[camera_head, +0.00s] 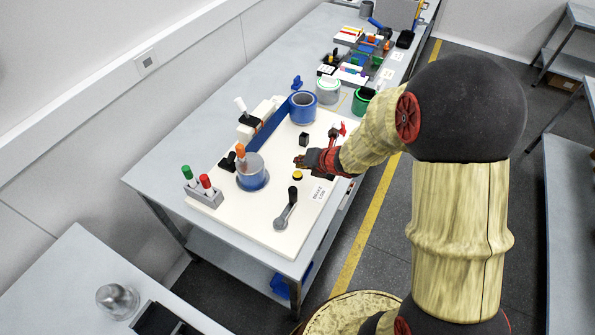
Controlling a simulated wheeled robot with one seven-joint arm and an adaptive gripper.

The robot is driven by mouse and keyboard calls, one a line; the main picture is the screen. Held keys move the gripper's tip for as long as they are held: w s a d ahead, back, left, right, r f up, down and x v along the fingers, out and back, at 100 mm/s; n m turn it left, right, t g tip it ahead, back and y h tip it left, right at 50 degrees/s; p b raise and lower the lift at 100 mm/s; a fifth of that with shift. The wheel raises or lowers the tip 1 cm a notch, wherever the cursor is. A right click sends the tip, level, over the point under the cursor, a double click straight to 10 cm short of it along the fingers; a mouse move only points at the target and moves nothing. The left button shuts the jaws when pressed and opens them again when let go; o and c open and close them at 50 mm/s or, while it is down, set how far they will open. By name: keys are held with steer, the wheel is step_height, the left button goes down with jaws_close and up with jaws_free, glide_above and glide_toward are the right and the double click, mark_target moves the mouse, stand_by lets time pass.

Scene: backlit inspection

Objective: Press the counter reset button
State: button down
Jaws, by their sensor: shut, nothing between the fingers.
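A small round yellow button (297,175) with a dark base sits on the white panel (240,220) on the workbench. It may be the counter reset button; no label on it can be read. My gripper (297,163) reaches in from the right, its fingertips close to the yellow button and just beyond it in the picture. The fingers are shut and hold nothing. I cannot tell how high they are above the panel. A small black block (304,139) stands on the panel behind the gripper.
A crank with a black knob (287,210) stands in front of the button. A clear cylinder in a blue base (252,178) stands to its left, near a grey holder (205,198) with red and green pieces. A blue cup (302,108) and a long blue bar (268,133) lie behind.

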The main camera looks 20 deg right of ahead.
mark_target(300, 172)
steer(key=shift+r+p, duration=1.25)
steer(key=shift+r, duration=0.6)
